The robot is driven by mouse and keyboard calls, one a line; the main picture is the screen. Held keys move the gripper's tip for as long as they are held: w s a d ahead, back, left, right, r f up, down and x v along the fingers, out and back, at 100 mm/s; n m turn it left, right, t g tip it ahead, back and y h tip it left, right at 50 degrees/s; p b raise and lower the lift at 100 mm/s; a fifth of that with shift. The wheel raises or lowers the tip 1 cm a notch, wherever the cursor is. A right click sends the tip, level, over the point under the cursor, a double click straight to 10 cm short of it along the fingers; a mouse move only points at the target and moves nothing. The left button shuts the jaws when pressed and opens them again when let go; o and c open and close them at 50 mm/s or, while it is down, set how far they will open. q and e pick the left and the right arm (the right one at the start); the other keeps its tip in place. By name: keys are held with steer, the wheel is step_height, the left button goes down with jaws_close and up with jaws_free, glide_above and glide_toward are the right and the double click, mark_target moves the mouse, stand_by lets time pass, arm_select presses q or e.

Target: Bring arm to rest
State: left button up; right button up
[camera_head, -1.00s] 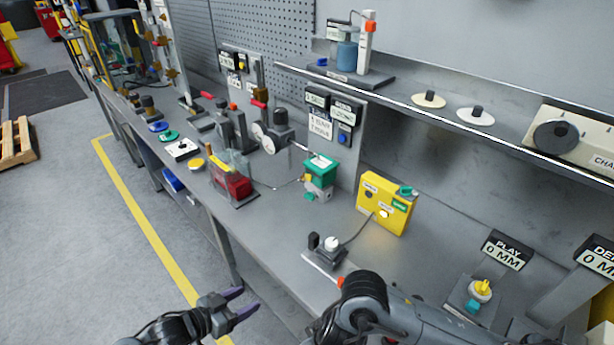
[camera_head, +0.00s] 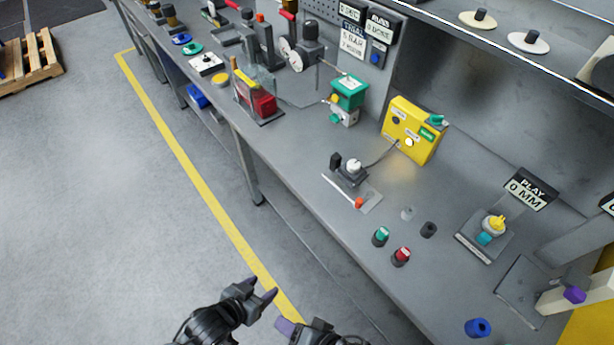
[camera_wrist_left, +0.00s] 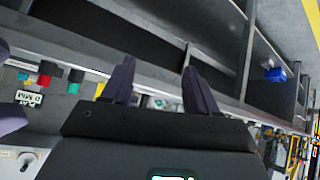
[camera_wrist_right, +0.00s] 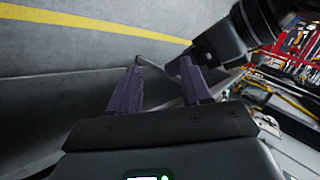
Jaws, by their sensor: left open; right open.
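My left gripper (camera_head: 262,291) is open and empty, over the floor in front of the bench. Its two purple-grey fingers stand apart in the left wrist view (camera_wrist_left: 158,85), with the bench side behind them. My right gripper (camera_head: 289,328) is low at the bottom edge, close beside the left one, and partly cut off. The right wrist view (camera_wrist_right: 160,85) shows its fingers apart with nothing between them. The green-topped valve actuator (camera_head: 347,93) stands upright on the bench, well away from both grippers.
The grey bench (camera_head: 290,160) runs diagonally. A yellow box (camera_head: 413,130), a small switch unit (camera_head: 352,172), a green knob (camera_head: 380,237), a red knob (camera_head: 401,256) and a blue ring (camera_head: 477,327) are on it. The floor (camera_head: 110,200) left of the bench is clear.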

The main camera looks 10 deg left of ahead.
arm_select(q)
steer(key=s+a+r+n+g+y, duration=0.2)
steer(key=s+a+r+g+y, duration=0.25)
steer(key=s+a, duration=0.4)
arm_select(e)
steer(key=s+d+n+g+h, duration=0.1)
steer(key=d+n+h, duration=0.5)
steer(key=d, duration=2)
arm_select(q)
step_height(320, 180, up, 26)
steer(key=d+p, duration=0.1)
steer(key=p, duration=2.4)
steer(key=shift+s+f, duration=0.2)
steer(key=shift+s, duration=0.25)
arm_select(e)
step_height(320, 180, up, 26)
steer(key=m+h, duration=0.1)
steer(key=h, duration=0.1)
steer(key=shift+d+f, duration=0.15)
steer(key=shift+f, duration=0.05)
arm_select(q)
steer(key=shift+d, duration=0.1)
arm_select(e)
steer(key=shift+w, duration=0.1)
